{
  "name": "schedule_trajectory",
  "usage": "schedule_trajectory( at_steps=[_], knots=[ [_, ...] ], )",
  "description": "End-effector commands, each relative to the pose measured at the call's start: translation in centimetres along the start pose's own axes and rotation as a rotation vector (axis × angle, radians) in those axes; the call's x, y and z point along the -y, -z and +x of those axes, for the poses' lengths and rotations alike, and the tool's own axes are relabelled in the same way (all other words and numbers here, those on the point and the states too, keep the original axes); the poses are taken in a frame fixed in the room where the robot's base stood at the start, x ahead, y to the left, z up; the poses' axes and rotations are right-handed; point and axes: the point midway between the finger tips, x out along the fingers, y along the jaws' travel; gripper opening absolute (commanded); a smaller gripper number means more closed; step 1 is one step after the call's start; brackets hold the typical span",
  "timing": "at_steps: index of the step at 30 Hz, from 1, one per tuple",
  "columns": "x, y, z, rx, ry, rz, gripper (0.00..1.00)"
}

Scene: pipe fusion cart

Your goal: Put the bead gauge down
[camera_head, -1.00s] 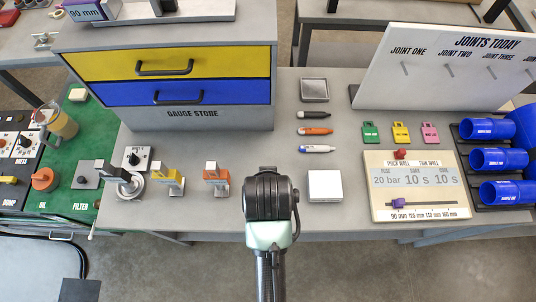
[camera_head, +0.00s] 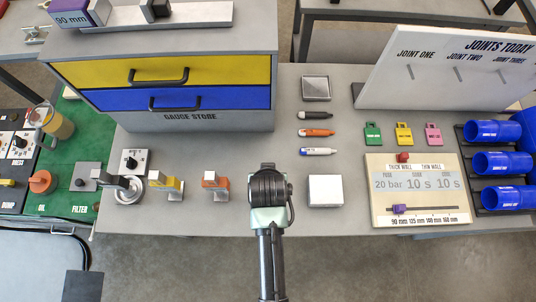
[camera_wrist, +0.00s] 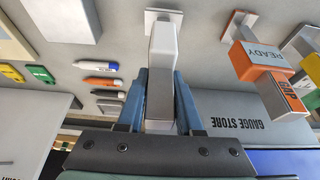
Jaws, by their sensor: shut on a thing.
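My gripper (camera_head: 268,188) is over the front part of the grey table, between the orange gauge (camera_head: 215,186) and a white block (camera_head: 325,191). In the wrist view its two blue fingers (camera_wrist: 160,100) are shut on a grey and white upright piece, which I take to be the bead gauge (camera_wrist: 162,45). A small light plate (camera_wrist: 163,16) shows at its far end. The head view hides the held piece behind my gripper. I cannot tell whether it touches the table.
The gauge store (camera_head: 190,120) with yellow and blue drawers stands behind. A yellow gauge (camera_head: 165,186) is at left. Several pens (camera_head: 316,133), coloured tags (camera_head: 403,134) and a settings board (camera_head: 420,190) lie to the right. Some bare table surrounds my gripper.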

Motion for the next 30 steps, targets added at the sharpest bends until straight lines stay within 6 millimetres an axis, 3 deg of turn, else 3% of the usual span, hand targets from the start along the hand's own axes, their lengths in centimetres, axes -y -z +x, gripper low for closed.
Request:
schedule_trajectory(
  at_steps=[4, 15, 16, 20, 30],
  knots=[
    [0.0, -0.3, 1.0, -0.003, 0.0, 0.0, 0.0],
    [0.0, -0.5, 1.4, -0.004, 0.0, 0.0, 0.0],
    [0.0, -0.5, 1.4, -0.002, 0.0, 0.0, 0.4],
    [0.0, -0.5, 1.3, -0.002, 0.0, 0.0, 0.63],
    [0.0, -0.3, 1.0, -0.003, 0.0, 0.0, 0.65]
  ],
)
